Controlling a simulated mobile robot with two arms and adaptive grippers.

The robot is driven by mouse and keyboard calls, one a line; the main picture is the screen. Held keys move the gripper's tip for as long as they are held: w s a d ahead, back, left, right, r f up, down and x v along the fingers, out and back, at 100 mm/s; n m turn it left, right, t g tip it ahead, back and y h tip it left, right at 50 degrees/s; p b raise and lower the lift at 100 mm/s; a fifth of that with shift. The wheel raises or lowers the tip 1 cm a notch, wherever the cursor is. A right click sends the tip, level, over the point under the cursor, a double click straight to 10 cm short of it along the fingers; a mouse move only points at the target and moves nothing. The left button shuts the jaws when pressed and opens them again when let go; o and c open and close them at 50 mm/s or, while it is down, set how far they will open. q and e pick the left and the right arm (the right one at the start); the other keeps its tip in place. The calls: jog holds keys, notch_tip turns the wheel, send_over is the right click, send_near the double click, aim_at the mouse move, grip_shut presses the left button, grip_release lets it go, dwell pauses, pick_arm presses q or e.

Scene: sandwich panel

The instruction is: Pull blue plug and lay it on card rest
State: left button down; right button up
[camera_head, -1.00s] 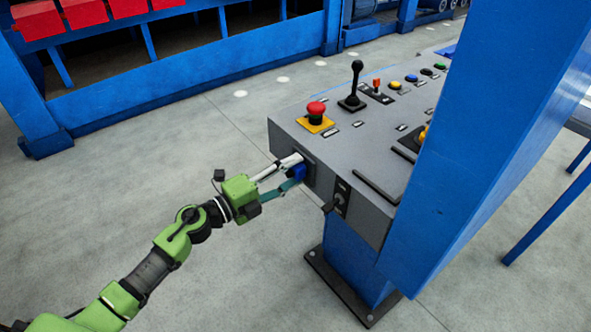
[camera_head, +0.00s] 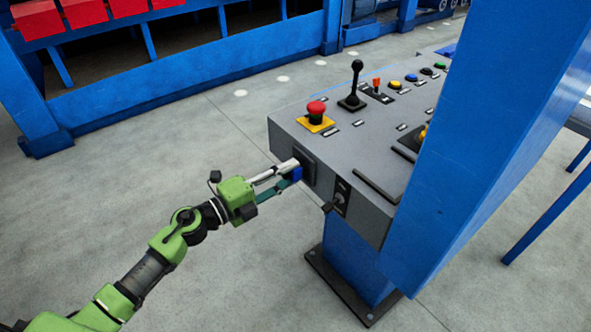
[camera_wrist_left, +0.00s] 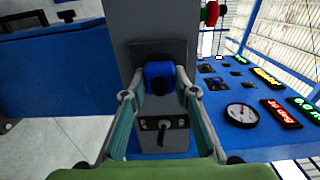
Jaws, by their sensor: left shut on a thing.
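The blue plug (camera_head: 296,174) is at the dark socket plate (camera_head: 309,166) on the end face of the grey control panel (camera_head: 345,150). My left gripper (camera_head: 290,171) is shut on the plug. In the left wrist view the plug (camera_wrist_left: 160,72) sits between the two fingertips in front of the plate (camera_wrist_left: 158,50). I cannot tell how far the plug is out of the socket. I cannot clearly make out the card rest; a raised black strip (camera_head: 377,188) runs along the panel's front edge. My right gripper is not in view.
A red emergency button (camera_head: 317,110) and a black lever (camera_head: 356,80) stand on the panel top. A dark key-type switch plate (camera_head: 341,196) is on the end face. A large blue post (camera_head: 485,160) blocks the right side. The floor at left is clear.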

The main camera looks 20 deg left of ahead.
pick_arm(q)
jog(key=shift+s+a, duration=0.3)
jog(key=shift+s, duration=0.1)
jog(key=shift+v, duration=1.95)
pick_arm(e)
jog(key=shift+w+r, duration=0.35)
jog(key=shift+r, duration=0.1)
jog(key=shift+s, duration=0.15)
